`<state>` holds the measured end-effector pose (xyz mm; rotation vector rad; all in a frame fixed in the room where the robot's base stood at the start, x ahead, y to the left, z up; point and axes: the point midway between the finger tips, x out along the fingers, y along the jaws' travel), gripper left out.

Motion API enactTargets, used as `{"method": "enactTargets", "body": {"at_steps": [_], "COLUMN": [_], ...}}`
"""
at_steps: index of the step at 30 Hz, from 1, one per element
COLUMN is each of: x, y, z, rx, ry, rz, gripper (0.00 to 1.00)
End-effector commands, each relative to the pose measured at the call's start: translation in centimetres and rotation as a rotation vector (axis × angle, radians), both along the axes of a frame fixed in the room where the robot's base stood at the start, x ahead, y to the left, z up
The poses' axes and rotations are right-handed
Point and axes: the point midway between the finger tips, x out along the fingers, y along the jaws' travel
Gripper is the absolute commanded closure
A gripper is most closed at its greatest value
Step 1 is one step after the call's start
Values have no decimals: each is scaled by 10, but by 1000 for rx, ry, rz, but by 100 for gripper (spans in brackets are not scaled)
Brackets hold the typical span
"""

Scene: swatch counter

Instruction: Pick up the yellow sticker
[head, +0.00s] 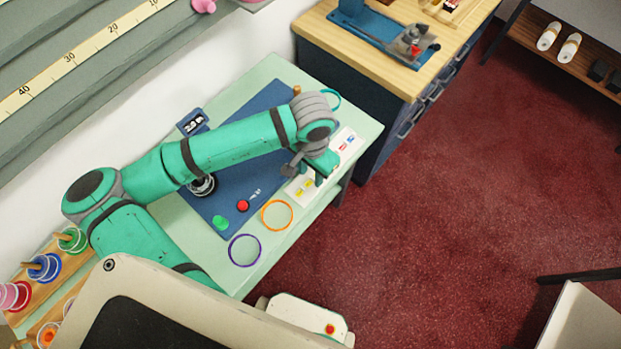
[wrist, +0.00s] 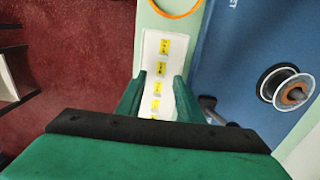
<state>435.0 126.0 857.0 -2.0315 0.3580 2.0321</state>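Several yellow stickers with dark print lie in a row on a white strip in the wrist view; the clearest yellow sticker (wrist: 162,69) is just beyond my fingertips. In the head view, a yellow sticker (head: 309,183) shows on the white strip (head: 291,187) near the counter's front edge. My gripper (wrist: 159,82) is open, with its two green fingers on either side of the strip and nothing seen held between them. In the head view my gripper (head: 319,176) is over the strip and hides part of it. I cannot tell its height above the strip.
A white card (head: 345,141) with blue and red stickers lies farther back. An orange ring (head: 277,215) and a purple ring (head: 245,250) lie on the counter. A blue mat (head: 225,195) carries a red knob (head: 242,206) and a green piece (head: 220,222).

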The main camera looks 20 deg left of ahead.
Motion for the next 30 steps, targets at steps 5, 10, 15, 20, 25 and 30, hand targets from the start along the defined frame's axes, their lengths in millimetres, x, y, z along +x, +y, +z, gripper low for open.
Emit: {"method": "enactTargets", "body": {"at_steps": [5,10,15,20,25,30], "x": [0,0,0,0,0,0], "y": [1,1,1,0,0,0], "z": [-15,-16,-16,-16,-16,-15], "rx": [0,0,0,0,0,0], "ry": [1,0,0,0,0,0], "rz": [2,2,2,2,1,1], "gripper": [66,66,90,100,100,100]}}
